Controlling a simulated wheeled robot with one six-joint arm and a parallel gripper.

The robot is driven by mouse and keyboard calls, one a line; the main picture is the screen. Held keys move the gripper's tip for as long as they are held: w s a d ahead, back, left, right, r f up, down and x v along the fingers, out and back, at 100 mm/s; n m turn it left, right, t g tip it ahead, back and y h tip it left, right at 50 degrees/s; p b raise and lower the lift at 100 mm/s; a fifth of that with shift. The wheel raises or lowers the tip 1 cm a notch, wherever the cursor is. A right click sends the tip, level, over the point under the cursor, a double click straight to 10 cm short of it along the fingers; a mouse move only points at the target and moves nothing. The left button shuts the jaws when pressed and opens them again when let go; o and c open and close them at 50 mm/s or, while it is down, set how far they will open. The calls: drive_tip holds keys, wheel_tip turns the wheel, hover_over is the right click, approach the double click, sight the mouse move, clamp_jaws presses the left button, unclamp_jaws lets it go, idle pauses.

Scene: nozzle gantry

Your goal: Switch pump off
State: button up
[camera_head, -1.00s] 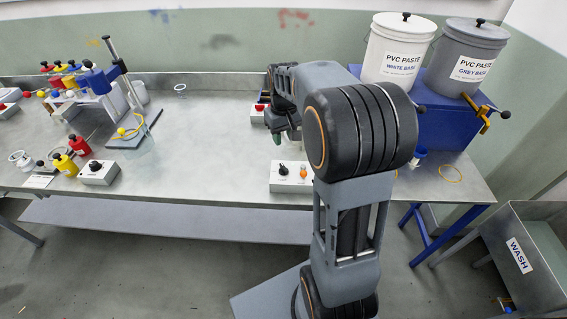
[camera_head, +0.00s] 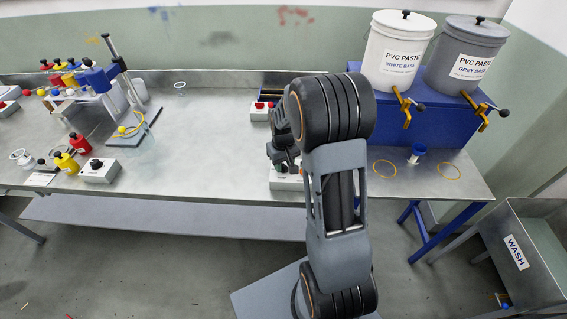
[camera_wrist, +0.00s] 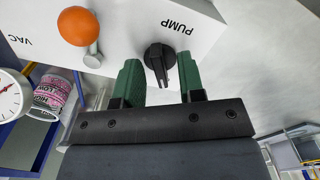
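The white control box (camera_head: 284,183) stands at the bench's front edge, partly hidden by my arm in the head view. In the wrist view the box (camera_wrist: 130,25) fills the top, with a black knob (camera_wrist: 158,60) at the upside-down PUMP label. Whether a finger touches the knob cannot be told. In the head view my gripper (camera_head: 283,160) is just above the box, and the knob is hidden.
An orange ball lever (camera_wrist: 78,26) by the VAC label is on the same box, left of my fingers. A gauge (camera_wrist: 12,94) and a labelled pink-and-white container (camera_wrist: 52,95) are further left. A box with red buttons (camera_head: 261,110) stands behind my arm.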

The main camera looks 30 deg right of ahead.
clamp_jaws()
idle(0.3)
drive_tip(key=shift+n, duration=0.3)
drive_tip(key=n+b, duration=0.1)
drive_tip(key=n, duration=0.4)
drive_tip(key=shift+n+b, duration=0.3)
drive_tip(key=n+b, duration=0.1)
drive_tip(key=n, duration=0.4)
drive_tip(key=shift+n, duration=0.5)
unclamp_jaws()
idle(0.4)
